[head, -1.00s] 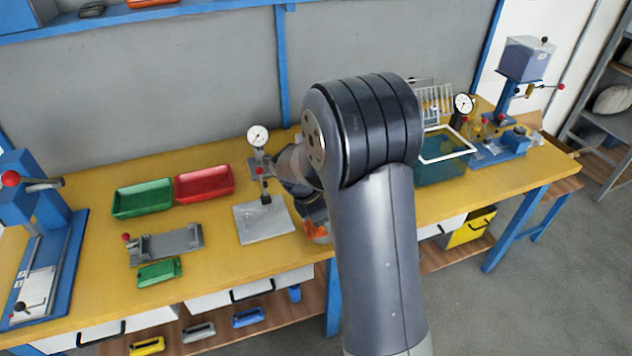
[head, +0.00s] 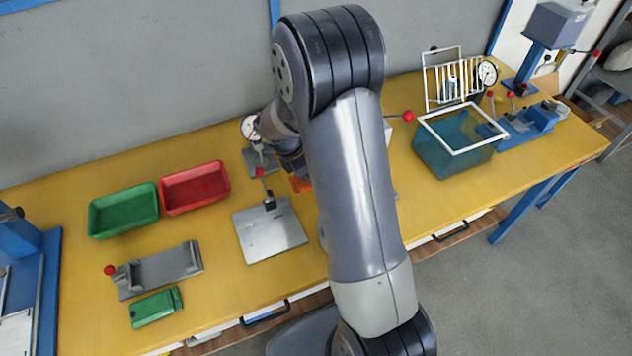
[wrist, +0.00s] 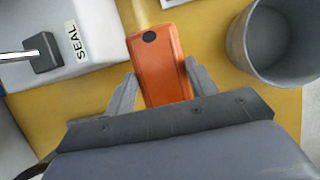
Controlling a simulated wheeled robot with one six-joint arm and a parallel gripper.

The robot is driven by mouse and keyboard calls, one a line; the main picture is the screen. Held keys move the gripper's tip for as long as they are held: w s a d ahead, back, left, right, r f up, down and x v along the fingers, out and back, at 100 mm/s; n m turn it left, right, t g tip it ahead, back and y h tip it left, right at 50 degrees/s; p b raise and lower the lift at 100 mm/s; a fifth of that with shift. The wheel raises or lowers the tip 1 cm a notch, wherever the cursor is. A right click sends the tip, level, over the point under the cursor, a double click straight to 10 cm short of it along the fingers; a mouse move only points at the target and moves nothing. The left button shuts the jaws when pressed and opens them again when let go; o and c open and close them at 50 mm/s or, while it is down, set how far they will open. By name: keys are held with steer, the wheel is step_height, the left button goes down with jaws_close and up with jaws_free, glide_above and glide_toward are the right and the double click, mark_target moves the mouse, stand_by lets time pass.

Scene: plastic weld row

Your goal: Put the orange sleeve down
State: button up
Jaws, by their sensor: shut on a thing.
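The orange sleeve (wrist: 160,66) is between the two fingers of my gripper (wrist: 163,88) in the wrist view, with a dark oval mark near its far end. My gripper is shut on it, over the yellow bench top (wrist: 40,118). I cannot tell whether the sleeve touches the bench. In the head view only a bit of the orange sleeve (head: 300,184) shows beside my arm, right of the grey plate fixture (head: 272,236). My arm hides most of the gripper there.
In the wrist view, a white block labelled SEAL (wrist: 82,50) is at left and a grey round container (wrist: 277,45) at right. In the head view, green (head: 124,213) and red trays (head: 195,190) stand left; a teal bin (head: 440,160) stands right.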

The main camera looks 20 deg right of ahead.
steer(key=shift+f, duration=3.1)
steer(key=shift+f, duration=0.1)
steer(key=shift+f, duration=0.15)
steer(key=o, duration=1)
